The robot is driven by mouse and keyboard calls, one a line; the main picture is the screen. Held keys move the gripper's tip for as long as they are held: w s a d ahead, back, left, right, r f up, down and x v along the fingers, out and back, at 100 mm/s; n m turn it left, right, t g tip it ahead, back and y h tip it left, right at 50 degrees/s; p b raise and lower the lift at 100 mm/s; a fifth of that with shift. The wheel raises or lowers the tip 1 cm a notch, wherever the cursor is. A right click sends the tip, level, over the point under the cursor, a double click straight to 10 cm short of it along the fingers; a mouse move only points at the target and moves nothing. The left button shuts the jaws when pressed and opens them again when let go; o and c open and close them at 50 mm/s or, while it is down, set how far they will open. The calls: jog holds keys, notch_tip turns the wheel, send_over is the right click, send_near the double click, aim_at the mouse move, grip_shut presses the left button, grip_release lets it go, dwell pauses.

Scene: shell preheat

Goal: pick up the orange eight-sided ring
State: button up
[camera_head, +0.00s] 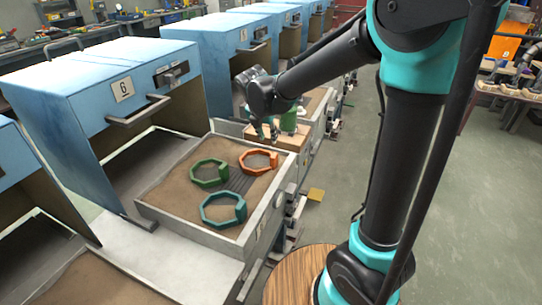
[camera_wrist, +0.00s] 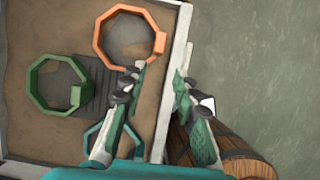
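The orange eight-sided ring (camera_head: 258,161) lies flat in the sandy tray (camera_head: 190,236) pulled out from the blue oven marked 6, at the tray's right back. In the wrist view the orange ring (camera_wrist: 100,41) is at the top, ahead and left of the fingertips, with its block on its right. My gripper (camera_wrist: 158,72) is open and empty, its two green fingers apart, over the tray's edge. In the head view my gripper (camera_head: 272,132) is above the tray's back right corner, apart from the ring. A green ring (camera_head: 209,173) and a teal ring (camera_head: 222,209) lie beside it.
The tray has raised pale walls; its right wall (camera_wrist: 180,45) runs under my gripper in the wrist view. A wooden barrel-like object (camera_wrist: 222,148) stands below right. Blue ovens (camera_head: 95,90) line the left.

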aim_at(273, 156)
jog(key=x, duration=1.7)
jog(key=shift+w, duration=0.3)
grip_shut()
